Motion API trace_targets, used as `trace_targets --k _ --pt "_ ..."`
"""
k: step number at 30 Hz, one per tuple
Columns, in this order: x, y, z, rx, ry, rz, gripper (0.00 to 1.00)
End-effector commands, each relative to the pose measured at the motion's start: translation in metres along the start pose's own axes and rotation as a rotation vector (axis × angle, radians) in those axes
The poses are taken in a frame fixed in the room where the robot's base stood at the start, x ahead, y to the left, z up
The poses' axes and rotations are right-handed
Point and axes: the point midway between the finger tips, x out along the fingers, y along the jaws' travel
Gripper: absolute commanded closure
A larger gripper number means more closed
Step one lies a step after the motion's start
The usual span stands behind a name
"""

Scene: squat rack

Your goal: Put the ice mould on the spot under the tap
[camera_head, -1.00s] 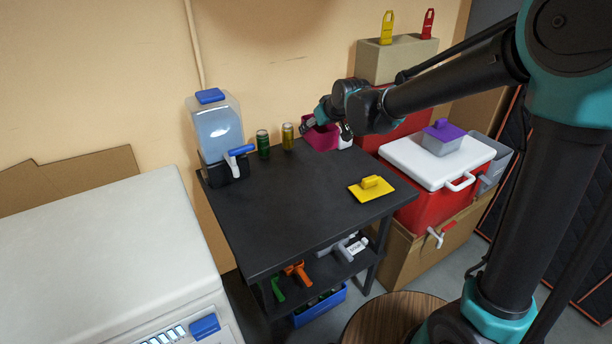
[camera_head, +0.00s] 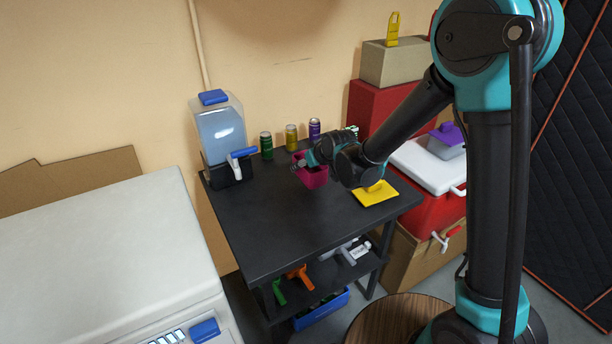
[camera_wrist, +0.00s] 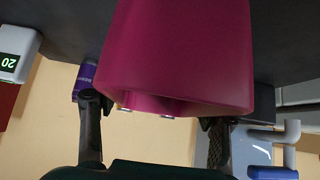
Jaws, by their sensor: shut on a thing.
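A magenta cup-like box, which I take for the ice mould (camera_head: 313,177), is held by my gripper (camera_head: 307,162) just above or at the black table, right of the dispenser; I cannot tell whether it touches the table. In the wrist view the ice mould (camera_wrist: 180,55) fills the middle between the two dark fingers of my gripper (camera_wrist: 155,112). A clear water dispenser (camera_head: 220,130) stands on the table's back left corner. Its tap (camera_head: 236,163), white with a blue handle, points toward the table; it also shows in the wrist view (camera_wrist: 265,145).
A green can (camera_head: 266,146), a yellow can (camera_head: 291,138) and a purple can (camera_head: 314,129) stand along the table's back. A yellow flat tool (camera_head: 376,193) lies at the table's right. The black table (camera_head: 265,215) is clear at its front and middle.

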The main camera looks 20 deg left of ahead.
Motion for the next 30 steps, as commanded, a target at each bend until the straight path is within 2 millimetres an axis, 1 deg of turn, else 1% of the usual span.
trace_targets --k 1,5,14,27,28,30 --pt "0.004 0.000 0.003 0.000 0.000 0.000 0.73" --pt "0.008 0.000 0.008 0.000 0.000 0.000 0.73" --pt "0.032 0.000 0.031 0.000 0.000 0.000 0.73" --pt "0.035 0.000 0.035 0.000 0.000 0.000 0.73" --pt "0.035 0.000 0.035 0.000 0.000 0.000 0.32" --pt "0.035 0.000 0.035 0.000 0.000 0.000 0.24"
